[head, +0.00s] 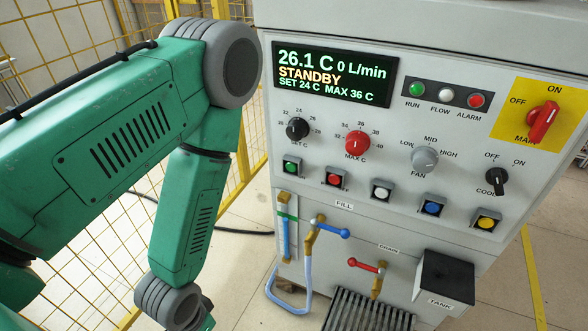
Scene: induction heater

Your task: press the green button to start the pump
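The green button (291,167) is the leftmost in the row of square push buttons on the front panel, under the SET C knob. Nothing covers it. The display (333,74) reads 26.1 C, 0 L/min, STANDBY, SET 24 C, MAX 36 C. My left arm comes in from the left and bends down in front of the yellow fence, left of the panel. Its gripper is out of view past the bottom edge. My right arm and gripper are not in view.
A red button (335,180) is right beside the green one, followed by white, blue and yellow buttons. Below are the blue-handled fill valve (332,227), a looped hose (303,287), the red-handled drain valve (366,265) and a black tank box (444,277). The space before the panel is clear.

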